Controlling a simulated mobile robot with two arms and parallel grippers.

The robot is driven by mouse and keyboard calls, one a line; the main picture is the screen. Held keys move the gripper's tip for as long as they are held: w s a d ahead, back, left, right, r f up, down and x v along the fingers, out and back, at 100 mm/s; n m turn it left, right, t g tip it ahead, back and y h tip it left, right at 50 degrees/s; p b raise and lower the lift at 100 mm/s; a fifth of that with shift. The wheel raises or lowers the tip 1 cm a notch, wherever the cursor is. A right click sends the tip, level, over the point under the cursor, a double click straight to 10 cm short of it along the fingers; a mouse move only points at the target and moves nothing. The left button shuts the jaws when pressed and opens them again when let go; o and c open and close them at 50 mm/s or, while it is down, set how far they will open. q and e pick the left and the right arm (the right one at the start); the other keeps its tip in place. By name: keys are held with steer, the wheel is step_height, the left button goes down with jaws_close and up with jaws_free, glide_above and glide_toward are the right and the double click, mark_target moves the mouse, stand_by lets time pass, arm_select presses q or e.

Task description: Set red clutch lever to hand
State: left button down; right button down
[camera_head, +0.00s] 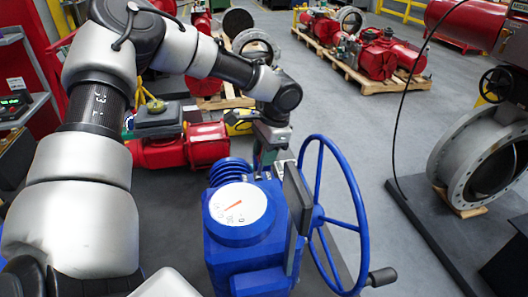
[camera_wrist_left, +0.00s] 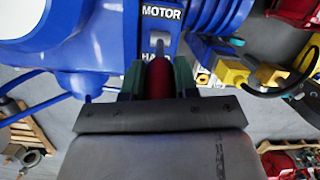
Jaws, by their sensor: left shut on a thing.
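The blue valve actuator (camera_head: 245,240) stands in the middle of the head view, with a white dial (camera_head: 238,205) on top and a blue handwheel (camera_head: 340,215) on its right side. In the left wrist view the red clutch lever (camera_wrist_left: 159,78) shows between the dark green fingers of my left gripper (camera_wrist_left: 159,75), which is shut on it. My left gripper (camera_head: 268,160) also shows in the head view, at the far side of the actuator. The label plate (camera_wrist_left: 160,25) reads MOTOR, with "HA" partly hidden below. The lever's exact setting is unclear. My right gripper is not in view.
The handwheel has a dark crank handle (camera_head: 382,277). A yellow connector with a black cable (camera_wrist_left: 288,78) is right of the lever in the wrist view. A large grey flanged valve (camera_head: 470,165) stands at right. Grey floor between is clear.

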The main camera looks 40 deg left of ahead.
arm_select(q)
steer(key=c, duration=0.9)
jaws_free()
steer(key=shift+o, duration=0.2)
steer(key=b+v, duration=0.2)
steer(key=v, duration=0.9)
steer(key=shift+b, duration=0.3)
